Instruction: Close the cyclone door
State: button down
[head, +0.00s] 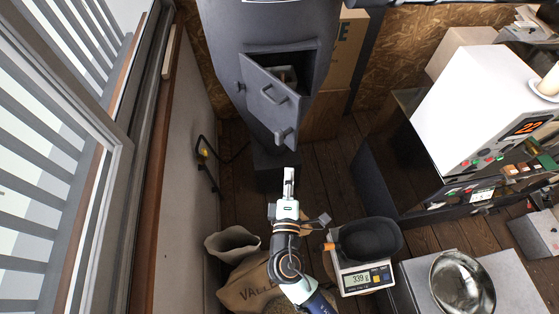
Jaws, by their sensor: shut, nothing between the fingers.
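The cyclone (222,40) is a dark grey metal body at the top middle of the head view. Its door (263,97) stands ajar, swung out from the opening, with a dark gap along its upper right side. The door carries a bar handle (275,95) and a second fitting (283,136) near its lower corner. Something pale shows inside the opening (290,73). My gripper (289,172) is shut and empty, pointing up the picture. It appears below the door in the picture and apart from it.
A scale (366,279) with a dark scoop (370,240) stands right of my arm. A burlap sack (245,285) lies lower left. A white control box (475,100) and a steel bowl (461,284) are at right. Floor shows around the cyclone base.

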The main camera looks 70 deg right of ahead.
aim_at(292, 135)
jog(key=p+x, duration=0.1)
jog(key=x, duration=0.9)
jog(key=shift+d+r, duration=0.1)
jog(key=shift+d, duration=0.1)
